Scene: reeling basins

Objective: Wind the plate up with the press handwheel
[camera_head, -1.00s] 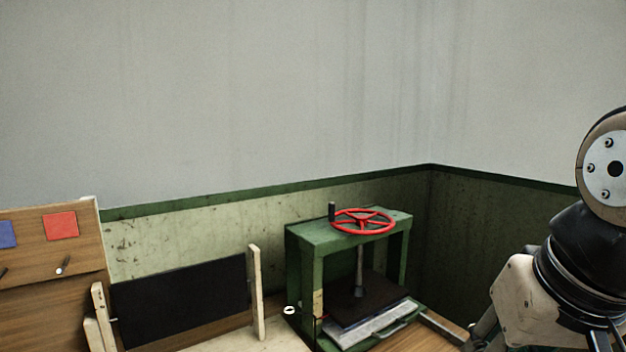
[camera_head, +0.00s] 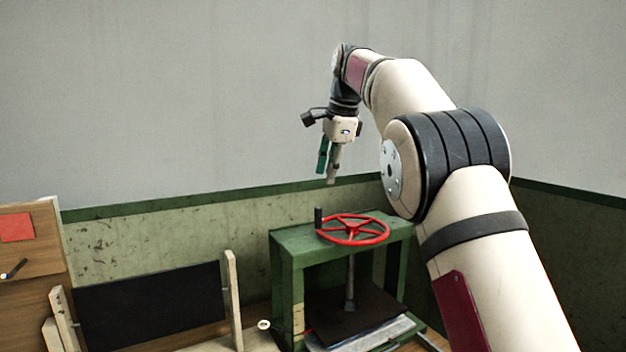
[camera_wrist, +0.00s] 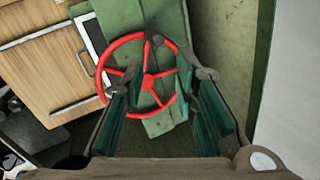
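The red press handwheel (camera_head: 353,241) lies flat on top of the green press frame (camera_head: 287,247), with an upright black handle (camera_head: 318,217) at its left rim. A screw shaft (camera_head: 350,280) runs down from it to the dark plate (camera_head: 372,309) inside the press. My gripper (camera_head: 329,172) points down above the wheel, clear of it and empty. In the wrist view, its two green-padded fingers are spread apart, with the red handwheel (camera_wrist: 148,81) showing between and beyond them. The black handle (camera_wrist: 155,39) shows there at the wheel's upper rim.
Pale layers (camera_head: 368,333) lie beneath the dark plate. A black panel between pale wooden posts (camera_head: 232,300) stands left of the press. A wooden board (camera_head: 30,240) is at far left. Walls close in behind and right; the air above the wheel is free.

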